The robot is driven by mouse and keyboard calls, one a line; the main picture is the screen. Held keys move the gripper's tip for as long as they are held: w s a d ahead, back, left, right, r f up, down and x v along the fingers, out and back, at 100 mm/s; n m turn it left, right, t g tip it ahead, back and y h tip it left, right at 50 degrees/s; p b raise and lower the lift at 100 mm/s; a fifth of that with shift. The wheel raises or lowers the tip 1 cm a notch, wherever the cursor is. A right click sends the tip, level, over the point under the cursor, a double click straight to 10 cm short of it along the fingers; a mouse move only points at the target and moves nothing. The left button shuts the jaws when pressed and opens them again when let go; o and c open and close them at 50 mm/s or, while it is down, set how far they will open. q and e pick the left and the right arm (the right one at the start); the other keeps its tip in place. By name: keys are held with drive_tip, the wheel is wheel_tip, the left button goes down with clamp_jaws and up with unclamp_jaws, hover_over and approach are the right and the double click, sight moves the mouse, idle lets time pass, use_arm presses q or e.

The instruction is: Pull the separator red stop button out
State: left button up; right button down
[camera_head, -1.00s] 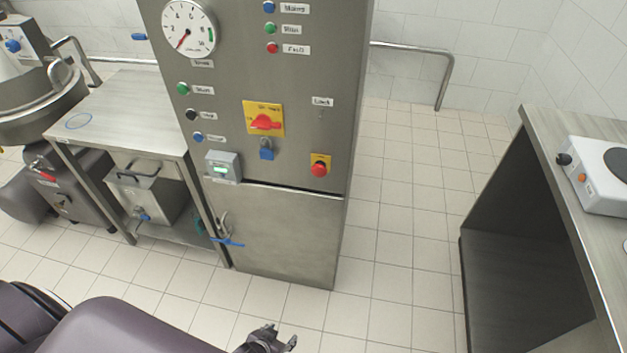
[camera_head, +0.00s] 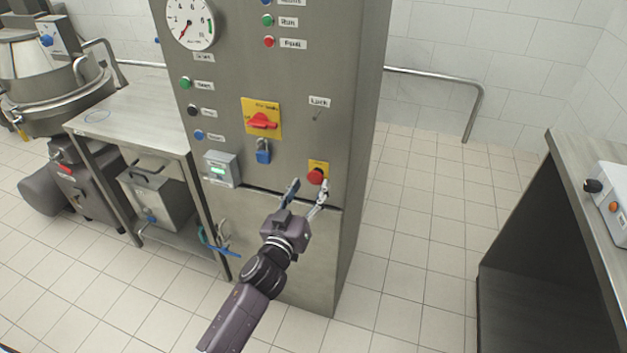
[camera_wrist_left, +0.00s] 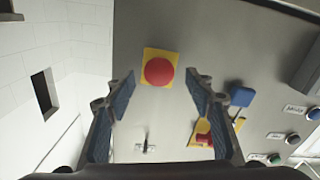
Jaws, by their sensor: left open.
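The red stop button (camera_head: 315,176) sits on a small yellow plate on the front of the grey metal cabinet (camera_head: 230,50), near the cabinet's right edge. In the left wrist view the round red button (camera_wrist_left: 159,71) shows beyond the fingertips, roughly between them. My left gripper (camera_head: 307,188) is open, just below and in front of the button, with its fingers spread. In the wrist view its two fingers (camera_wrist_left: 163,80) are apart with nothing between them. I see no contact with the button. My right gripper is not in view.
A red rotary switch on a yellow plate (camera_head: 262,118) and a blue padlock (camera_head: 263,152) are left of the button. A small grey box with a green display (camera_head: 221,169) is further left. A steel table (camera_head: 125,115) stands left. Open floor lies right of the cabinet.

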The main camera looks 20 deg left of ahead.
sight(314, 180)
use_arm(q)
drive_tip(key=shift+w+d, duration=0.15)
drive_tip(key=shift+w, duration=1.9)
drive_tip(key=shift+c, duration=0.5)
